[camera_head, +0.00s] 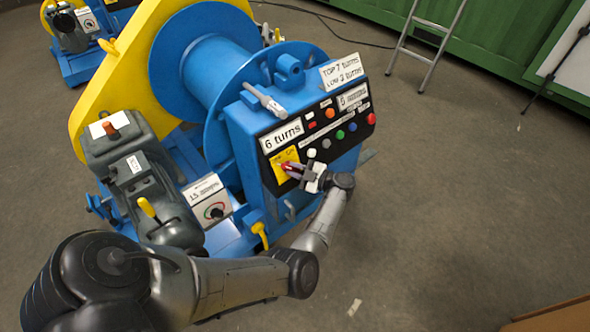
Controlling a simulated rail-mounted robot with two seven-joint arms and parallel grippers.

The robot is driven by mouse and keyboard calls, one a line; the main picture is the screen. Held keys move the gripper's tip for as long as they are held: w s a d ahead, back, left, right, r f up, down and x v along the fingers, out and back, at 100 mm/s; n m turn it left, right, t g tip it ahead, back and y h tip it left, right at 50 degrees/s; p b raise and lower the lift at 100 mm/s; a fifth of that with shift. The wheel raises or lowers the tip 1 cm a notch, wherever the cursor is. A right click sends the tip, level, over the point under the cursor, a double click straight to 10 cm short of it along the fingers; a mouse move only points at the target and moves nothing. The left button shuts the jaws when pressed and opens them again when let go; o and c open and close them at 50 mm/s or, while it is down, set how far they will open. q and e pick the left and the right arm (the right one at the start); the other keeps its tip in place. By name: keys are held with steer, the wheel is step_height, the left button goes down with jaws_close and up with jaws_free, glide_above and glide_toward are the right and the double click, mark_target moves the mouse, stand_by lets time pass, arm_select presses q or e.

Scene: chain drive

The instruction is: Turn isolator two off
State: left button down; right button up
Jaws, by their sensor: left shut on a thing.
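A blue winch machine carries a dark control panel (343,128) on its right side. On the panel's lower left is a yellow plate (278,160) with a red rotary handle (291,167), which looks like an isolator switch. My left gripper (301,172) reaches it from the lower right and is shut on the red handle. Its fingers partly cover the handle, so its exact angle is hard to see. I cannot read a number two on it. My right gripper is not in view.
Coloured buttons and a "6 turns" label (281,136) sit close above the gripper. A dark motor (130,165) with a yellow lever and a small white dial box (208,203) stand to the left. A ladder (430,45) stands at the back.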

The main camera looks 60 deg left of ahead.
arm_select(q)
steer(key=c, duration=1)
jaws_free()
steer(key=shift+c, duration=0.2)
steer(key=b+v, duration=0.1)
steer(key=v, duration=1.2)
steer(key=shift+w+d+b, duration=0.25)
steer(key=shift+d+b, duration=0.05)
steer(key=shift+r, duration=0.1)
